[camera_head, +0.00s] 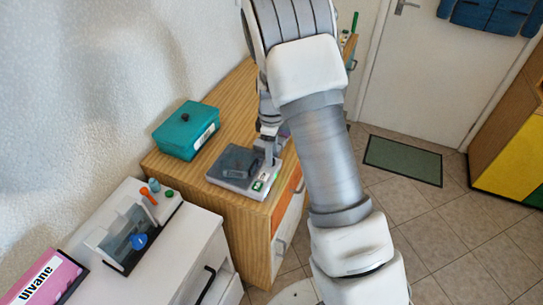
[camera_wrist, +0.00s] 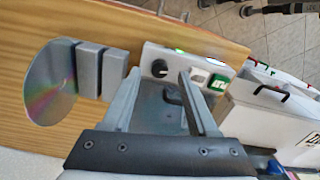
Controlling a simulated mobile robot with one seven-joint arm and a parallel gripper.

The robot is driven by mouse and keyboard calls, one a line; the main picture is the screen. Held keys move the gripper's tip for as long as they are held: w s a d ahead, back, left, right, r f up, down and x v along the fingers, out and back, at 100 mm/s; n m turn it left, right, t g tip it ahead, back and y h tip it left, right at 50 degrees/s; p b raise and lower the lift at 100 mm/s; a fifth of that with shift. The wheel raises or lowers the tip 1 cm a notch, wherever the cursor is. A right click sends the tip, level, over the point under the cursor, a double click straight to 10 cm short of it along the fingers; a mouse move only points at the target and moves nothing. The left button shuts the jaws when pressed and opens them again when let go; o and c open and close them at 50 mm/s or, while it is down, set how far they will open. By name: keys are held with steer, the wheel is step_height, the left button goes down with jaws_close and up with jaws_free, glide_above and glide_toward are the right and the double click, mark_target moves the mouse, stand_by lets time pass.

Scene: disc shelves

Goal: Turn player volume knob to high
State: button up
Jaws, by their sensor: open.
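The player (camera_head: 233,185) is a white box with a dark lid on the wooden cabinet top. In the wrist view its white panel (camera_wrist: 149,52) carries a round black knob (camera_wrist: 159,68) with a light mark, taken to be the volume knob. A green square (camera_wrist: 218,82) sits to its right. My gripper (camera_head: 268,158) is over the player, pointing down. In the wrist view my gripper (camera_wrist: 159,77) is open, and the knob appears between its fingertips. I cannot tell whether the fingers touch it. The knob is too small to make out in the head view.
A teal box (camera_head: 187,131) stands behind the player, by the wall. A rainbow disc (camera_wrist: 50,88) and grey blocks (camera_wrist: 90,68) lie beside the player in the wrist view. A white cabinet (camera_head: 185,255) bears a device and a pink box (camera_head: 47,278). Floor right is mostly clear.

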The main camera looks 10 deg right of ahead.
steer(key=shift+f, duration=1.1)
jaws_close()
